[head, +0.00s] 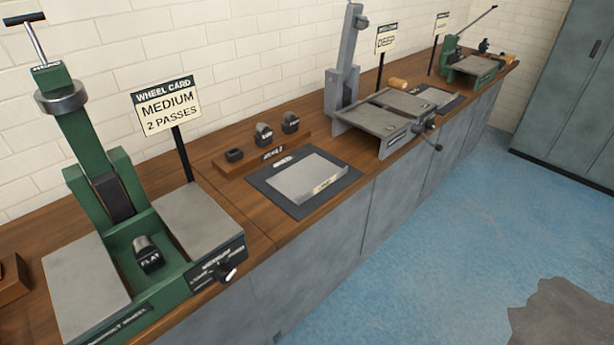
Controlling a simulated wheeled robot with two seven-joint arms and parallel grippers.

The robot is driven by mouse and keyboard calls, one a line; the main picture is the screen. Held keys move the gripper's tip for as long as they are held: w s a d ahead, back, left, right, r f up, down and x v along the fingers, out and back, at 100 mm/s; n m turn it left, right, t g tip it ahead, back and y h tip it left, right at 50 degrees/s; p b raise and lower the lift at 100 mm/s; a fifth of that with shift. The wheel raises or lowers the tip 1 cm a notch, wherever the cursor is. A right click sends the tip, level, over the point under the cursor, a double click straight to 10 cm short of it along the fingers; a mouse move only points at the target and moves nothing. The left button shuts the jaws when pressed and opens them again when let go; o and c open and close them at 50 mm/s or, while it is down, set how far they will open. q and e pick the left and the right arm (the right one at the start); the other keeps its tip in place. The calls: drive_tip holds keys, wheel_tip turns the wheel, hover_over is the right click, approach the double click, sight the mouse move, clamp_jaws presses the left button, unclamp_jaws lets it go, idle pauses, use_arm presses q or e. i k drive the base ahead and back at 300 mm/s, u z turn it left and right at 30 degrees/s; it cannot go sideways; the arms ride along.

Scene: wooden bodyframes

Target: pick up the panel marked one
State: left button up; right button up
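A flat light grey panel (306,179) lies on a dark mat (345,184) on the wooden bench, in the middle of the head view. A small pale tag (326,184) sits at its front right edge, too small to read. A small label at the back edge of the mat is also unreadable, so I cannot tell if this is the panel marked one. Neither of my grippers is in view.
A green wheel machine (112,170) with a FLAT anvil stands left of the panel, beside a MEDIUM, 2 PASSES card (167,106). A wooden anvil rack (262,153) is behind the panel. A grey machine (382,118) stands to its right. Blue floor (420,255) lies open in front.

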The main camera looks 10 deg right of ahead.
sight(301, 182)
drive_tip(key=u, duration=0.05)
drive_tip(key=k, duration=0.45)
drive_tip(key=z, duration=0.75)
drive_tip(key=i, duration=0.85)
drive_tip(key=u, duration=0.5)
drive_tip(key=i, duration=0.65)
drive_tip(key=u, duration=0.6)
